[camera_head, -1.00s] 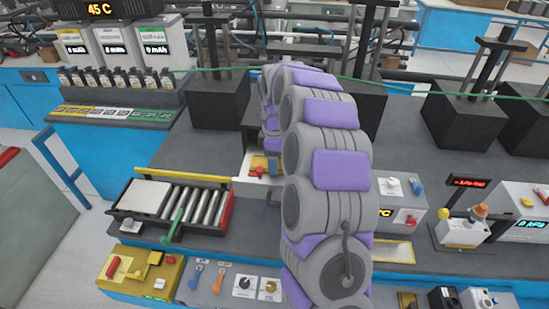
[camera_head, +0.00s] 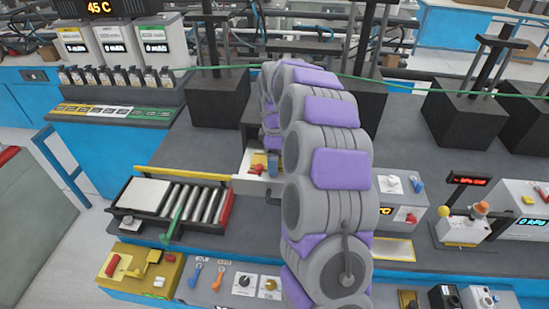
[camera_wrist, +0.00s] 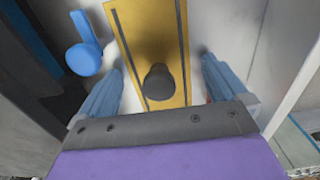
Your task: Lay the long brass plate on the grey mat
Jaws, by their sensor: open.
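The long brass plate (camera_wrist: 170,30) lies in a pale drawer or tray, with a dark round knob (camera_wrist: 158,82) standing on it. In the head view, a bit of yellow, likely this plate, shows inside the open drawer (camera_head: 245,187), beside my arm. My gripper (camera_wrist: 162,60) is open, with one blue finger on each side of the plate and knob. Gaps show between fingers and plate. In the head view a blue part, likely a finger, shows at the drawer; my arm hides the rest. A pale grey, yellow-edged panel (camera_head: 397,250) lies right of my arm; I cannot tell whether it is the grey mat.
A blue round-ended item (camera_wrist: 83,58) lies left of the plate, close to the left finger. A roller tray (camera_head: 190,203) with a green lever stands left of the drawer. Control boxes (camera_head: 400,200) stand right of my arm. Dark blocks with posts stand behind.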

